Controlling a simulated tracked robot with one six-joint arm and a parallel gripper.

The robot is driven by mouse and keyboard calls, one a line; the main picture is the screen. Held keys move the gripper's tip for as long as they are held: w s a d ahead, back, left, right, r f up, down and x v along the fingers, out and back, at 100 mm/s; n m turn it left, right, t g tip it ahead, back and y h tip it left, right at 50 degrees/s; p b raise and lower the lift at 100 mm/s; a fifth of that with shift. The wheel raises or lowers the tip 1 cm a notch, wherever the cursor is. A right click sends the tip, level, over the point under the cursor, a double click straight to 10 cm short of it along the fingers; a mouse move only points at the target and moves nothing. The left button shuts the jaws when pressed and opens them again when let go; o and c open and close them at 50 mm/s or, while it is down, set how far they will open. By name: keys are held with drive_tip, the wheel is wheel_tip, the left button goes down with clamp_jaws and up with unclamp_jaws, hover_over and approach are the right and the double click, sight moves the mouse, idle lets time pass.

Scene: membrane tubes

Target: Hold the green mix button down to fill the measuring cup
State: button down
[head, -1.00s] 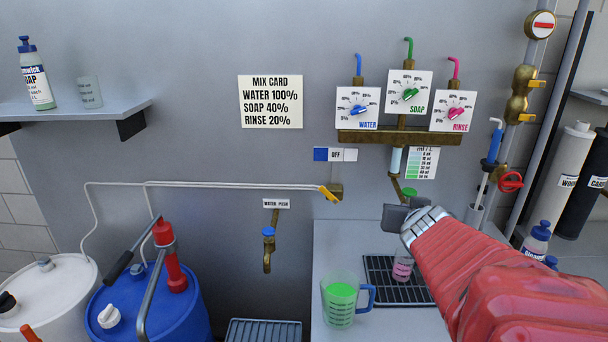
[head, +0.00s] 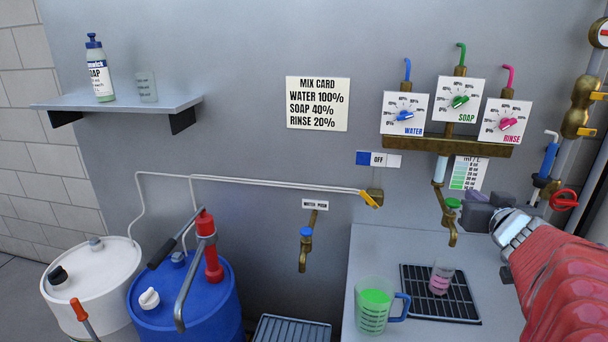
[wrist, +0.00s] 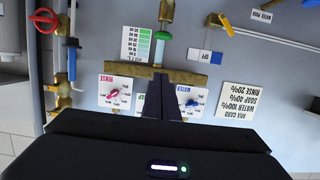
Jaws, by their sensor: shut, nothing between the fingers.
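The green mix button (head: 453,204) sits on the brass tap (head: 449,232) below the dials. It also shows in the wrist view (wrist: 165,55). My gripper (head: 476,208) is shut and empty, just right of the button in the head view. In the wrist view, its fingertips (wrist: 162,76) lie just below the button in the picture. I cannot tell whether they touch. A small clear cup (head: 442,278) with pink liquid at its bottom stands upright on the black drip grate (head: 468,308). A larger measuring jug (head: 372,312) with green liquid and a blue handle stands left of the grate.
Water (head: 405,114), soap (head: 462,100) and rinse (head: 505,122) dials sit above a brass manifold. A yellow lever (head: 369,199) and blue-topped tap (head: 305,240) are left. A blue drum (head: 180,300) stands at lower left. Pipes with a red valve (head: 564,200) are at right.

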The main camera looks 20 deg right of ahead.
hover_over(453, 204)
drive_tip(key=s, duration=0.1)
wheel_tip(453, 204, down, 2)
wheel_tip(453, 204, down, 3)
drive_tip(key=shift+s+a+f, duration=0.1)
drive_tip(key=shift+s+a, duration=0.05)
drive_tip(key=shift+f, duration=0.55)
